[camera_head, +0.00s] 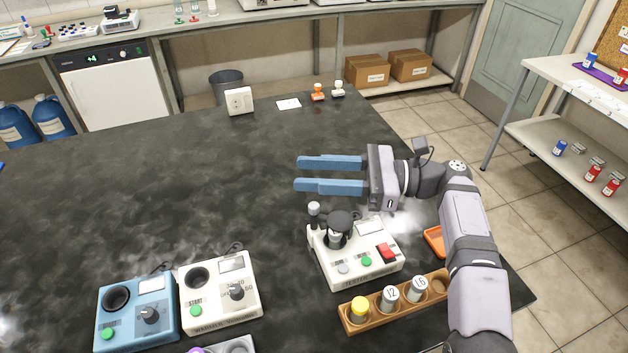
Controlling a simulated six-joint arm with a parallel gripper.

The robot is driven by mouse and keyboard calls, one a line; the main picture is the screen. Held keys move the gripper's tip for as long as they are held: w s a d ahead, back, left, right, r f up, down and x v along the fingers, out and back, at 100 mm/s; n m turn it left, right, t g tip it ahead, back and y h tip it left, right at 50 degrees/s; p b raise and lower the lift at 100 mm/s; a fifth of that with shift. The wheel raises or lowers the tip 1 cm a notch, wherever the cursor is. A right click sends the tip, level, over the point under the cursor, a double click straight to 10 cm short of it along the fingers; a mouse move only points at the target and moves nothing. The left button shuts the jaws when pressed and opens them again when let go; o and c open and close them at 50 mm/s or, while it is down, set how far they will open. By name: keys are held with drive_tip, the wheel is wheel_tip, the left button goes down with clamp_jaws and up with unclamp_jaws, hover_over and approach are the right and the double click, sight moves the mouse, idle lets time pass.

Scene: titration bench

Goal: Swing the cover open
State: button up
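The white tester (335,272) stands on the dark bench, right of centre. A dark round cover (341,219) sits at its well, at the back left of its top. A pale cylinder shows just below the cover's front edge. Whether the cover lies fully over the well I cannot tell. A small grey-topped post (314,210) stands at the tester's back left corner. My gripper (299,174) is open and empty, its two blue fingers pointing left with a clear gap between them. In the picture it is above and behind the tester, apart from the cover.
A wooden rack (349,316) with several capped vials stands in front of the tester. An orange tray (434,241) lies to its right. A white device (214,325) and a blue device (131,332) stand at the front left. The bench's middle and left are clear.

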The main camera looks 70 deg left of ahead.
drive_tip(key=shift+r, duration=0.6)
drive_tip(key=shift+w+p, duration=0.1)
drive_tip(key=shift+p, duration=0.25)
drive_tip(key=w+a+y+p, duration=0.1)
drive_tip(key=p, duration=0.2)
drive_tip(key=m+t+y+p, duration=0.7)
drive_tip(key=y+p, duration=0.1)
drive_tip(key=p, duration=0.2)
approach(318, 210)
drive_tip(key=a, duration=0.1)
drive_tip(key=s+a+r, duration=0.1)
drive_tip(key=a, duration=0.2)
drive_tip(key=shift+s+a+r, duration=0.25)
drive_tip(key=shift+s, duration=0.05)
drive_tip(key=shift+s+d+f, duration=0.1)
drive_tip(key=shift+d+f, duration=0.45)
drive_tip(key=shift+d, duration=0.1)
drive_tip(key=shift+p+x, duration=1.65)
drive_tip(key=shift+x, duration=2.05)
drive_tip(key=shift+f, duration=0.15)
drive_tip(key=shift+h, duration=0.3)
clamp_jaws()
